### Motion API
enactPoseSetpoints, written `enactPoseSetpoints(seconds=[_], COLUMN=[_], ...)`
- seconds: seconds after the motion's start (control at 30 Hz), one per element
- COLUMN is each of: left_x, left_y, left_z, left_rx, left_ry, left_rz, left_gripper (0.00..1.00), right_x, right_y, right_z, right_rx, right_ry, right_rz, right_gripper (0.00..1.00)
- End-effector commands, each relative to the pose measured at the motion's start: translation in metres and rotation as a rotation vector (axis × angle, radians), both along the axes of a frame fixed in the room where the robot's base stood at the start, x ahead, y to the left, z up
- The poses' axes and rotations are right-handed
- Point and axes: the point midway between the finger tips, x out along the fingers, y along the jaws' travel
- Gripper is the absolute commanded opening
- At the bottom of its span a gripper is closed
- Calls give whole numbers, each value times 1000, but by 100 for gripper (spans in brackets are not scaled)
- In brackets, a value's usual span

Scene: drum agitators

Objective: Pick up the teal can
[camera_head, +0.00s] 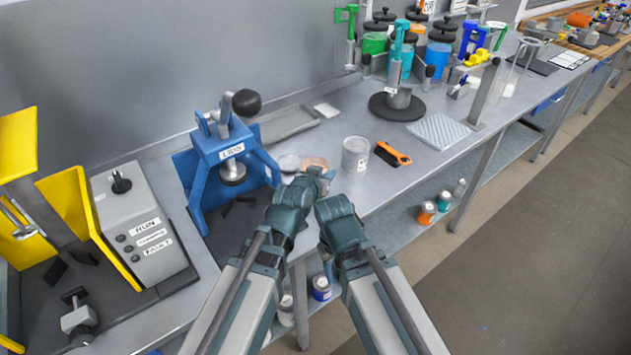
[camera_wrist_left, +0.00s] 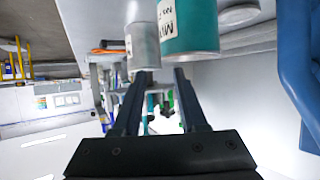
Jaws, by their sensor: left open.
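The teal can (camera_wrist_left: 190,28) shows in the left wrist view at the top centre, with a white label carrying dark print. It is just beyond the fingertips and offset from the gap between them. My left gripper (camera_wrist_left: 160,76) is open, with nothing between its fingers. In the head view my left gripper (camera_head: 327,178) is over the bench's front part, and my arm hides most of what is there. A round pinkish top (camera_head: 314,163) shows just behind it; I cannot tell if it is the teal can's. My right arm shows beside the left, but its gripper does not.
A grey can (camera_head: 355,155) stands close by, right of my left gripper; an orange-and-black clamp (camera_head: 392,154) lies beyond it. A blue press marked LIDS (camera_head: 228,155) stands at left. A teal-handled agitator stand (camera_head: 398,104) is farther back. The bench's front edge is close to my arms.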

Motion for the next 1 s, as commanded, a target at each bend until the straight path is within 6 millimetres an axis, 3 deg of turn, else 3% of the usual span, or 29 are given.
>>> enactPoseSetpoints(seconds=[0.27,0.4,0.63,0.87,1.0], left_x=[19,32,32,32,31], left_y=[-7,-12,-12,-12,-12], left_z=[-26,-31,-30,-30,-30], left_rx=[0,0,0,0,0], left_ry=[0,0,0,0,1], left_rz=[-4,-6,-6,-5,-5], left_gripper=[42,42,42,2,0], right_x=[0,0,0,0,0], right_y=[0,0,0,0,0], right_z=[-26,-31,-29,-29,-30], right_rx=[0,0,0,0,0], right_ry=[0,0,0,0,0], right_rz=[0,0,0,0,0], right_gripper=[50,50,50,50,50])
